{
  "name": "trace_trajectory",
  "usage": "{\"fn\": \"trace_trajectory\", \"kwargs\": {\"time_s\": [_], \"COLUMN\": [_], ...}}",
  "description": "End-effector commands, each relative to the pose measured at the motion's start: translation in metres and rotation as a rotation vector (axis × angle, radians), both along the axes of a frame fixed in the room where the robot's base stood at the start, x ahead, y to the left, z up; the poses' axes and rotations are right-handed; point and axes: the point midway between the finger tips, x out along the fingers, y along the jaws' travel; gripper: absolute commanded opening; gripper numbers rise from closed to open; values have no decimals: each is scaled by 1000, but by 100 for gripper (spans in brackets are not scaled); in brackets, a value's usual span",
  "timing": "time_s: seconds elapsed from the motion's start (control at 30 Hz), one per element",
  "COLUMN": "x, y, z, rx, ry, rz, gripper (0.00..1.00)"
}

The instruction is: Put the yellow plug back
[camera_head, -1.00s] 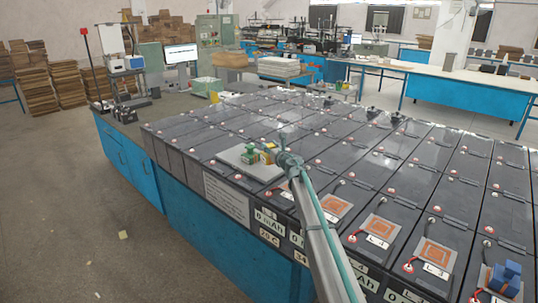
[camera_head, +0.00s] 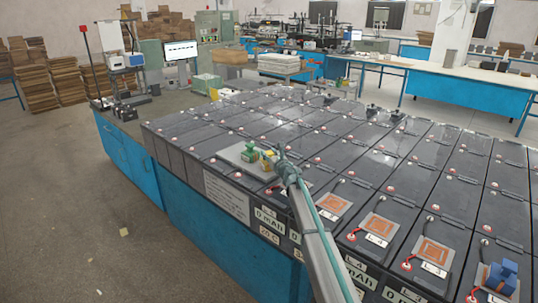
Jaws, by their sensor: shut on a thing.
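The yellow plug (camera_head: 268,156) is small and sits at the tip of my gripper (camera_head: 277,161), over the right end of a light grey plate (camera_head: 233,154). My gripper is shut on the yellow plug; its fingers are small and partly hidden by the wrist. A green plug (camera_head: 250,154) stands on the plate just left of the yellow one. I cannot tell whether the yellow plug touches the plate or is held just above it.
Rows of dark batteries (camera_head: 350,150) fill the bench around the plate. Pads with orange squares (camera_head: 380,228) lie on the nearer batteries. A blue plug (camera_head: 502,276) stands at the lower right. Open floor (camera_head: 80,230) is at the left.

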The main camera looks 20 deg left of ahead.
Motion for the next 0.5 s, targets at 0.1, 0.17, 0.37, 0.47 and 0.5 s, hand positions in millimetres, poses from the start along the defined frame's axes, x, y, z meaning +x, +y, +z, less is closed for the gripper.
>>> {"fn": "trace_trajectory", "kwargs": {"time_s": [0.1, 0.17, 0.37, 0.47, 0.5], "x": [0, 0, 0, 0, 0], "y": [0, 0, 0, 0, 0], "z": [-1, -1, -1, -1, -1], "rx": [0, 0, 0, 0, 0], "ry": [0, 0, 0, 0, 0], "rz": [0, 0, 0, 0, 0], "gripper": [50, 60, 65, 65, 65]}}
